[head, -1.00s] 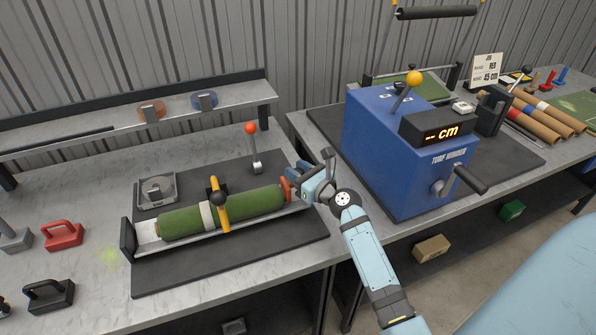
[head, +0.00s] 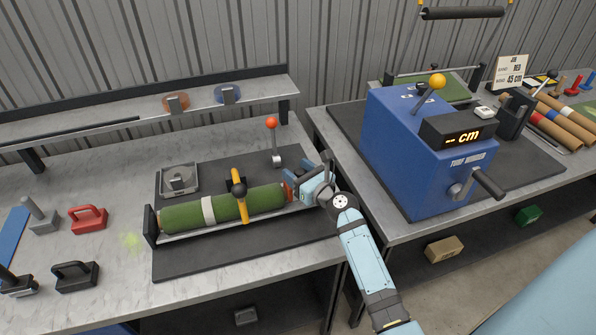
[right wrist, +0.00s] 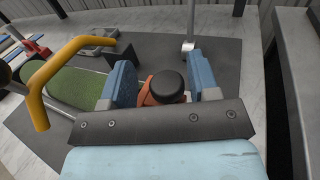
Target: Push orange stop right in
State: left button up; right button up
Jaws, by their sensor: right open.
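The orange stop (head: 288,191) is at the right end of the metal trough (head: 180,238), against or very near the right end of the green turf roll (head: 180,216). The roll has a white band, and its left end is close to the trough's dark end plate (head: 151,226). My right gripper (head: 308,186) is at the stop, jaws open. In the right wrist view, the orange stop (right wrist: 148,98) and its black knob (right wrist: 168,84) lie between the spread blue fingers; contact is unclear. A yellow handle (head: 242,207) arches over the roll. My left gripper is not in view.
A red-knobbed lever (head: 273,140) stands behind the trough's right end. A square tray (head: 178,180) lies behind the roll. The blue winder (head: 415,150) stands on the right bench. Red (head: 88,219) and black (head: 75,276) handled blocks sit at left.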

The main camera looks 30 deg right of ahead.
jog(key=s+d+b, duration=0.1)
jog(key=s+d, duration=0.1)
jog(key=s, duration=1.1)
jog(key=shift+s, duration=0.3)
jog(key=s+a+f+n+g+p, duration=0.1)
jog(key=a+n, duration=0.1)
jog(key=n, duration=0.3)
jog(key=s+a+f+n+g+p, duration=0.1)
jog(key=s+a+f+n+p, duration=0.1)
jog(key=n, duration=0.4)
jog(key=s+a+f+n+g+p, duration=0.1)
jog(key=s+a+f+n+g, duration=0.1)
jog(key=n, duration=0.3)
jog(key=shift+a+f, duration=0.2)
jog(key=shift+a, duration=0.55)
jog(key=s+a+f+n+g+p, duration=0.1)
jog(key=s+a+n, duration=0.3)
jog(key=n, duration=0.6)
jog(key=s+a+f+n+g+p, duration=0.1)
jog(key=s+a+f+n+p, duration=0.2)
jog(key=s+n, duration=0.3)
jog(key=a+n, duration=0.1)
jog(key=n, duration=0.4)
jog(key=shift+s+a+f+g, duration=0.2)
jog(key=shift+s+g, duration=0.15)
jog(key=shift+g, duration=0.05)
